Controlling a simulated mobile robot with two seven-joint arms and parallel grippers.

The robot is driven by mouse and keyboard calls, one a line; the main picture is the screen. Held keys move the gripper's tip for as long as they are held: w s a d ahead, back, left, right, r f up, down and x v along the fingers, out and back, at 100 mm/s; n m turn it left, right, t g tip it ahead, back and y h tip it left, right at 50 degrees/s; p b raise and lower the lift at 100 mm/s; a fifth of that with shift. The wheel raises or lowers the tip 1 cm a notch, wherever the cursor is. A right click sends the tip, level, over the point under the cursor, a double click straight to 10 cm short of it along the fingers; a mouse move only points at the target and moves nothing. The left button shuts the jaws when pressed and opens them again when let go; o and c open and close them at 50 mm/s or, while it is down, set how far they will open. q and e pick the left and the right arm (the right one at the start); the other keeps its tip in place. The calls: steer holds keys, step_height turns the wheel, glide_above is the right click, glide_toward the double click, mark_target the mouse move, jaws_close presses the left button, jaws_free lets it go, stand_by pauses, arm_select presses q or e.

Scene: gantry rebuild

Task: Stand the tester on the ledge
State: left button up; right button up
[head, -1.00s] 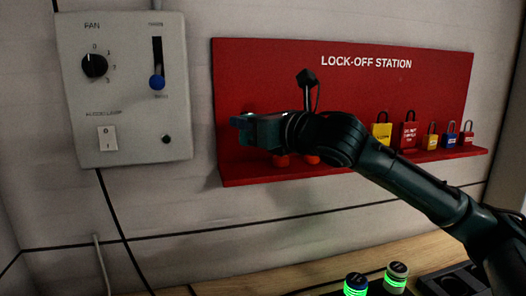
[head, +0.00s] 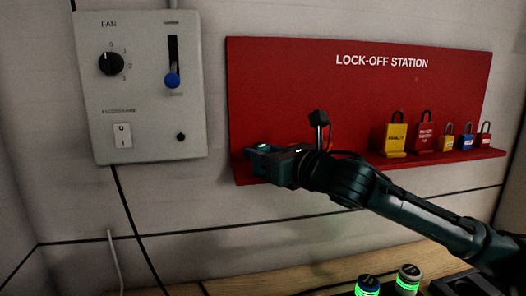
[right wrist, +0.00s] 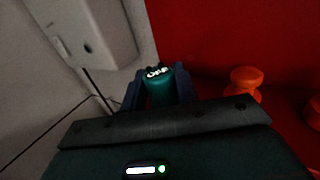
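A teal cylinder with a dark top and white lettering, which I take as the tester (right wrist: 158,88), stands between the two fingers of my right gripper (right wrist: 158,95) in the right wrist view. The fingers flank it closely and look shut on it. In the head view my right gripper (head: 262,158) is at the left end of the red ledge (head: 455,157), near its height. Whether the tester's base touches the ledge is hidden. My left gripper is not in view.
On the ledge's right half stand a yellow padlock (head: 396,138), a red one (head: 425,137) and smaller ones. An orange knob-shaped thing (right wrist: 243,83) is right of my gripper in the wrist view. A grey control box (head: 145,90) is left. Green-lit cylinders (head: 407,280) stand below.

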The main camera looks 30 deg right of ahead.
steer(key=o, duration=0.4)
steer(key=shift+r, duration=0.15)
steer(key=shift+s, duration=0.1)
arm_select(q)
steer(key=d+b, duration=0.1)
steer(key=b, duration=0.2)
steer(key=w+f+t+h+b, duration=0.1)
steer(key=b, duration=0.2)
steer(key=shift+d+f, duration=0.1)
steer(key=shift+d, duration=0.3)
arm_select(e)
steer(key=v, duration=1.1)
steer(key=shift+s+d, duration=0.15)
steer(key=shift+s, duration=0.25)
